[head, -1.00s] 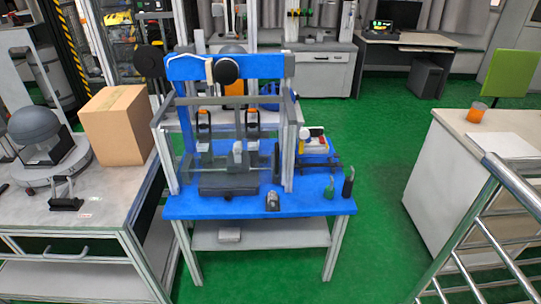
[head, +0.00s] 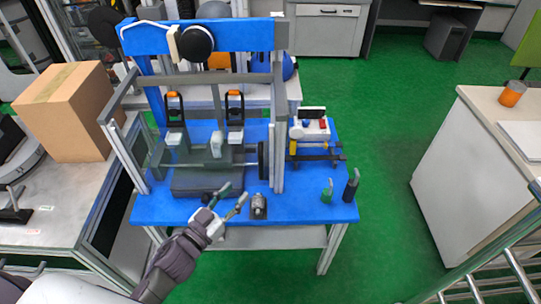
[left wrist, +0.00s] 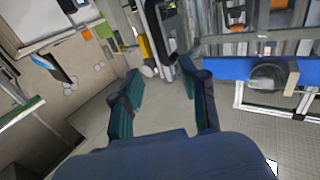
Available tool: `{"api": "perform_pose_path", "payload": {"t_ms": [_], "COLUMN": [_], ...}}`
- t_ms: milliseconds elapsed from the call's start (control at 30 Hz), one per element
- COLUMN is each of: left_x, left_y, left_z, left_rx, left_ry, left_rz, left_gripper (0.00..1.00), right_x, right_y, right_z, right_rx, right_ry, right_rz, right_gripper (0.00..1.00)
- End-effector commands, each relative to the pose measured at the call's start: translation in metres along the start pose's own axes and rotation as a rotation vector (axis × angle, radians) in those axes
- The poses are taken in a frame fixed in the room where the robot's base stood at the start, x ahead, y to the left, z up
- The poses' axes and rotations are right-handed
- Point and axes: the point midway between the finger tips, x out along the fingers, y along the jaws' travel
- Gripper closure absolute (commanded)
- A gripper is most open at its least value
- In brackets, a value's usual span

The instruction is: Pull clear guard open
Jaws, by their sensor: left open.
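The drop tower stands on a blue-topped table, with a grey bar frame (head: 205,80) around its front and sides. The clear guard is hard to make out; its see-through panel seems to lie within this frame, and I cannot tell how far open it is. A black round knob or handle (head: 262,160) shows by the right front post. My left gripper (head: 237,192) is open and empty in front of the tower, over the table's front part, apart from the frame. Its two spread fingers (left wrist: 162,72) also show in the left wrist view. My right gripper is out of view.
A small metal part (head: 259,207) sits just right of the left gripper. Green (head: 327,191) and black (head: 351,186) hooked weights stand at the table's right. A cardboard box (head: 68,112) stands on the left bench. A metal railing (head: 500,265) is at lower right.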

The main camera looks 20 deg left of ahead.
Motion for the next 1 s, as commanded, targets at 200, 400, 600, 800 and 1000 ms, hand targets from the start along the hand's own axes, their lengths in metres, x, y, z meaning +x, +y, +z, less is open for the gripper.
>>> {"api": "perform_pose_path", "payload": {"t_ms": [200,400,600,800,1000], "left_x": [0.041,0.084,0.116,0.130,0.131], "left_y": [0.000,-0.001,-0.001,-0.001,-0.001], "left_z": [-0.002,-0.001,0.000,0.001,0.001], "left_rx": [-0.001,0.000,-0.001,-0.001,-0.001], "left_ry": [0.003,0.001,-0.001,-0.002,-0.002], "left_rz": [-0.001,-0.003,-0.003,-0.003,-0.002], "left_gripper": [0.57,0.57,0.57,0.57,0.57], "right_x": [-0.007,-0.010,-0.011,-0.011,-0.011], "right_y": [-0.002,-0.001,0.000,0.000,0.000], "right_z": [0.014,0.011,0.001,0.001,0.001], "right_rx": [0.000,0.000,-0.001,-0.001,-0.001], "right_ry": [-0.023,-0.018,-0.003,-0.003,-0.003], "right_rz": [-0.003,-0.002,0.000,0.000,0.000], "right_gripper": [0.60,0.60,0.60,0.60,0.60]}}
